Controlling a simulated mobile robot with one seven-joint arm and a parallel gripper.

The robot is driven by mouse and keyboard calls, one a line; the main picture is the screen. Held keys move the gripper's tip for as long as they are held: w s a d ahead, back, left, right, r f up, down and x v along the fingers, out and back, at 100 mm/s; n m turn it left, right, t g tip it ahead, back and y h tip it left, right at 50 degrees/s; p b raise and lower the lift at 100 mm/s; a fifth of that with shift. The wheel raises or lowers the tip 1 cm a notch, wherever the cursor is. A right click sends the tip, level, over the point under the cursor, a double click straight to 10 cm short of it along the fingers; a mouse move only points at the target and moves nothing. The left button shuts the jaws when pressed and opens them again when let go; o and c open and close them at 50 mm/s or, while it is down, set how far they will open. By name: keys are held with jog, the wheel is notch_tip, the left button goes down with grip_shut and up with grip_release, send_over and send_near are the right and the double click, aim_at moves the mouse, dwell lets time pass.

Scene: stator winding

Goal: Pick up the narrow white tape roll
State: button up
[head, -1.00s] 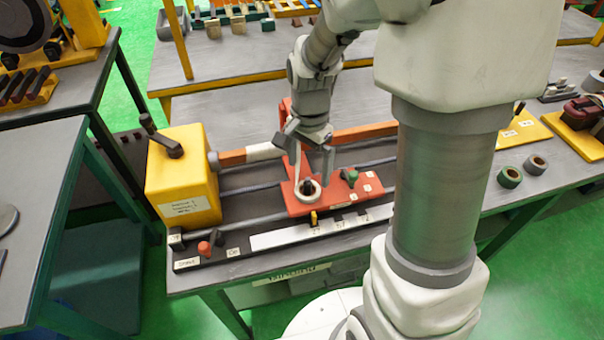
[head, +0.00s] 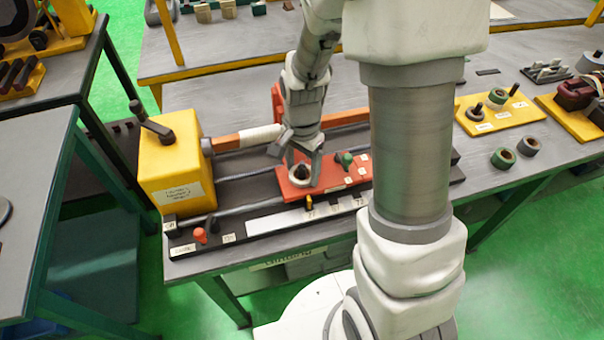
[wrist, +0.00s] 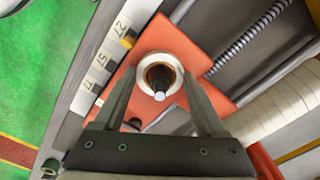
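A white tape roll (wrist: 146,61) sits around an upright dark post with a pale tip on the red carriage (wrist: 170,35). In the head view the roll (head: 293,181) is at the carriage's left end, partly hidden by my gripper (head: 304,168). In the wrist view my gripper (wrist: 159,76) is open, with one finger on each side of the roll. The fingertips are close to its rim; I cannot tell whether they touch it.
A yellow box (head: 178,165) with a dark lever stands left of the carriage. A bar wrapped in white (head: 262,138) runs behind it. A labelled rail (head: 290,220) lies in front. Two green and dark rolls (head: 503,157) rest at right, near a yellow board (head: 490,122).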

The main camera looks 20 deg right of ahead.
jog(key=c, duration=0.7)
jog(key=shift+r, duration=0.15)
